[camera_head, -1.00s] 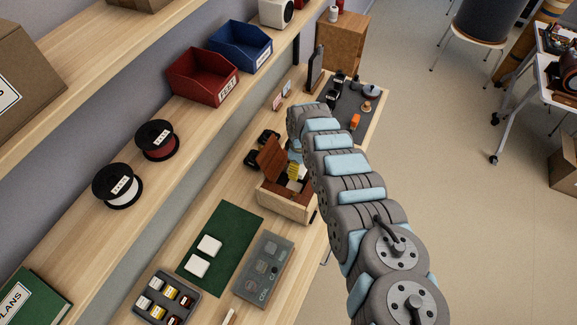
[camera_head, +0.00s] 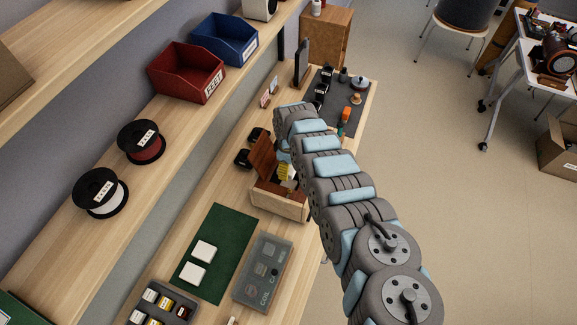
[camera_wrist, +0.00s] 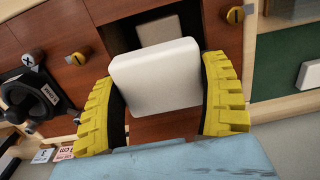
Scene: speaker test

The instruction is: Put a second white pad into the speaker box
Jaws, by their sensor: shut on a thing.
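My gripper (camera_wrist: 165,95) has two yellow ribbed fingers shut on a white pad (camera_wrist: 157,76) with rounded corners. The held pad is over the open wooden speaker box (camera_wrist: 222,30), which has a dark opening. Another pale pad (camera_wrist: 158,31) shows in that opening, partly hidden behind the held one. In the head view the speaker box (camera_head: 281,205) stands on the bench with its hinged lid (camera_head: 262,160) raised, and my arm hides part of it. Two more white pads (camera_head: 203,250) (camera_head: 193,274) lie on a green mat (camera_head: 222,232). Whether the held pad touches the box cannot be told.
A dark mat with tools (camera_head: 343,97) is at the far end. A shelf with spools (camera_head: 141,142) and red (camera_head: 187,73) and blue (camera_head: 224,38) bins runs along the left.

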